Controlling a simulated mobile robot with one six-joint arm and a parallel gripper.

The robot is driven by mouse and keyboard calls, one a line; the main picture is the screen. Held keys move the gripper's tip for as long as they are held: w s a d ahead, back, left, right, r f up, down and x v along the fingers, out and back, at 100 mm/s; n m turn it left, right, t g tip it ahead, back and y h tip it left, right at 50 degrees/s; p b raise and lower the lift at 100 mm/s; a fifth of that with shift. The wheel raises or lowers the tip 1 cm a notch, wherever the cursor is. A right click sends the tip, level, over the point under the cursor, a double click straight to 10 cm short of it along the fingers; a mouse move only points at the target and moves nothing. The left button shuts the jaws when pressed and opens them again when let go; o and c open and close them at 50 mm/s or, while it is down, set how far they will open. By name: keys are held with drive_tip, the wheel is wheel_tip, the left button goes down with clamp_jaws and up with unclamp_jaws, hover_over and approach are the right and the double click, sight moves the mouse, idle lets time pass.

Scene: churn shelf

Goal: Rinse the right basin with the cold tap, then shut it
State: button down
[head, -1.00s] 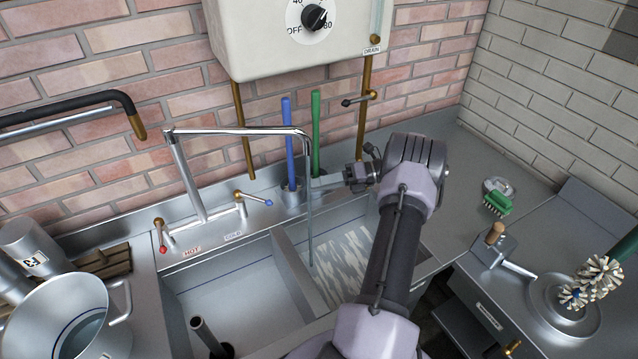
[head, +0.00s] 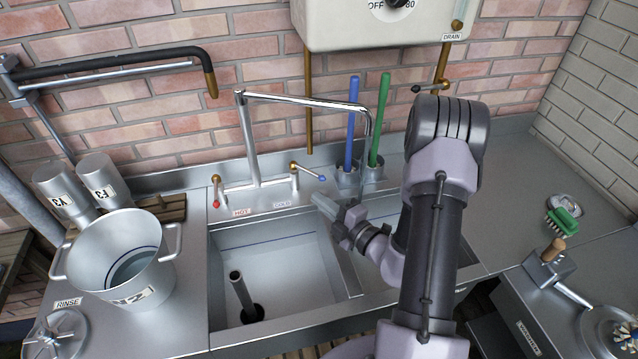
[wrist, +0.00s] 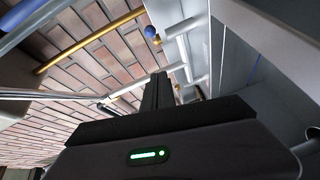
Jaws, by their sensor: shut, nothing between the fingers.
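The cold tap (head: 307,172), with a brass hub and a blue-tipped lever, stands behind the basins beside the spout. Its blue knob (wrist: 150,32) shows in the wrist view, beyond my fingers. My gripper (head: 322,203) is shut and empty, just in front of and below the blue tip; I see no clear contact. The spout (head: 300,102) reaches rightward, and a thin vertical line hangs from its end; I cannot tell whether this is pipe or water. The right basin (head: 371,284) is mostly hidden by my arm, and its floor cannot be judged.
The left basin (head: 290,270) holds an upright standpipe (head: 240,292). The red-tipped hot tap (head: 216,192) is left of the spout. Blue (head: 350,125) and green (head: 380,120) handles stand behind the basins. A steel pot (head: 125,258) occupies the left counter.

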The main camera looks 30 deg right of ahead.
sight(320, 179)
drive_tip(key=w+d+f+b, duration=0.1)
drive_tip(key=w+d+b, duration=0.1)
drive_tip(key=w, duration=0.6)
drive_tip(key=shift+d, duration=0.2)
drive_tip(key=shift+w+d+r+p, duration=0.1)
drive_tip(key=shift+w+d+p, duration=0.05)
drive_tip(key=shift+d+p, duration=0.3)
drive_tip(key=shift+w+d+p, duration=0.15)
drive_tip(key=shift+d+p, duration=0.15)
drive_tip(key=shift+d, duration=0.2)
drive_tip(key=shift+f, duration=0.2)
